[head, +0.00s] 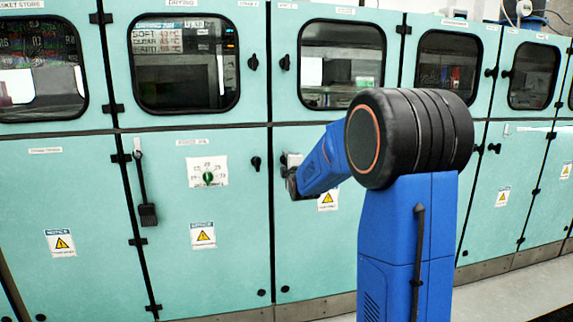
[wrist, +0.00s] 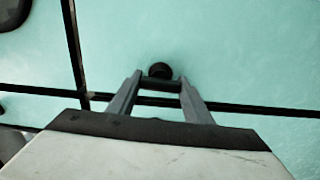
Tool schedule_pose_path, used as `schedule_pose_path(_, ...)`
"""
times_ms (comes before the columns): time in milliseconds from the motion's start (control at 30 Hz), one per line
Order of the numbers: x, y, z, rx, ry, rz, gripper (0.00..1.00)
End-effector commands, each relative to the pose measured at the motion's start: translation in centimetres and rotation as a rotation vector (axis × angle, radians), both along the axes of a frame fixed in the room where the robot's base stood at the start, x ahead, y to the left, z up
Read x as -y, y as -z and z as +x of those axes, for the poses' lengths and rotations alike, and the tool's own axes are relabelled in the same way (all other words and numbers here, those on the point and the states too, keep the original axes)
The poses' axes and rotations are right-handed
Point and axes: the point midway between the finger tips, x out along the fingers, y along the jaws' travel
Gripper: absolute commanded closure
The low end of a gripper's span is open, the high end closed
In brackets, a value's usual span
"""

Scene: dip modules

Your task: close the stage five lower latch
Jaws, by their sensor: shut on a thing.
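The latch shows in the wrist view as a small black knob (wrist: 160,70) on a teal panel, right at my fingertips. A dark crosspiece spans the gap between the fingers just below it. My gripper (wrist: 159,84) is shut on the latch. In the head view my gripper (head: 291,182) is at the upper left corner of the lower door (head: 310,245) behind my blue arm, close to the door's left seam. There the latch is hidden by the gripper and wrist, so its turn angle cannot be told.
An upper door latch (head: 285,62) sits above my gripper beside a window (head: 342,64). A black hanging handle (head: 148,214) is farther left. Floor (head: 500,300) is free at right.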

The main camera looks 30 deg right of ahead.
Motion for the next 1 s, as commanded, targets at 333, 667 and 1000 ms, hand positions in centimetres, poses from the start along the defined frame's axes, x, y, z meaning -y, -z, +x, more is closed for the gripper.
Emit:
schedule_pose_path(333,-0.07,0.13,0.01,-0.018,-0.001,-0.055,0.77)
schedule_pose_path(667,-0.07,0.15,0.02,-0.018,-0.001,-0.057,0.77)
schedule_pose_path(1000,-0.03,0.08,0.0,-0.017,-0.001,-0.056,0.36)
